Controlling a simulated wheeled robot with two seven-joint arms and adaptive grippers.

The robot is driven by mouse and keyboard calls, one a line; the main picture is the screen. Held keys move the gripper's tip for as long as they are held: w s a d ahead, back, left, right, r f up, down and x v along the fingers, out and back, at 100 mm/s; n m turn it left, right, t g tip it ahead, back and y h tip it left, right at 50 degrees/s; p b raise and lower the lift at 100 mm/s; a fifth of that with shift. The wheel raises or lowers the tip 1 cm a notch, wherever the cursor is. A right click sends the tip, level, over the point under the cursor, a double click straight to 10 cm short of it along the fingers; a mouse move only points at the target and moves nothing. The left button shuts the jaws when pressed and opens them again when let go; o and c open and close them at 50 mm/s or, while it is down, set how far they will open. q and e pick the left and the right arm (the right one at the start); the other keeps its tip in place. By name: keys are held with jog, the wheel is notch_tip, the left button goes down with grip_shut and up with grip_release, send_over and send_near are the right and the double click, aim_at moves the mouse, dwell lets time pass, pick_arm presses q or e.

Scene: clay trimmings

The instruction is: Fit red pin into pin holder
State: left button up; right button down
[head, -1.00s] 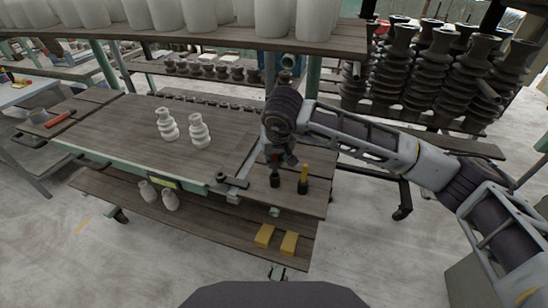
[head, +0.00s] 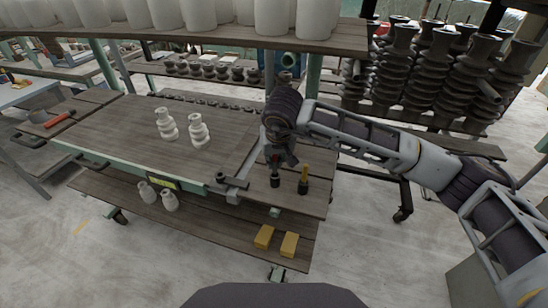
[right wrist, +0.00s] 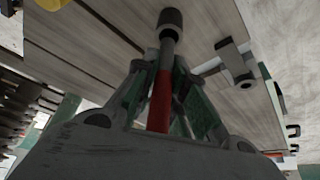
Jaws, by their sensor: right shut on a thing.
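My right gripper (head: 276,160) is over the right end of the workbench, pointing down. In the right wrist view its fingers (right wrist: 165,88) are shut on the red pin (right wrist: 160,102), which has a red grip and a grey shaft. The shaft points at the mouth of a black pin holder (right wrist: 170,17), and its tip overlaps the mouth. I cannot tell how far the tip is inside. In the head view this holder (head: 275,182) stands on the bench right under the gripper, and the red pin (head: 274,160) is mostly hidden. My left gripper is not in view.
A yellow pin (head: 305,171) stands in a second black holder (head: 302,187) just to the right. A dark clamp-like fitting (head: 231,182) lies to the left. Two white clay pieces (head: 198,130) stand on the bench (head: 120,130). Yellow blocks (head: 289,244) lie on the lower shelf.

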jog(key=shift+f+b, duration=1.2)
jog(key=shift+f, duration=0.2)
dwell(0.4)
jog(key=c, duration=1.4)
grip_release()
jog(key=shift+v, duration=5.95)
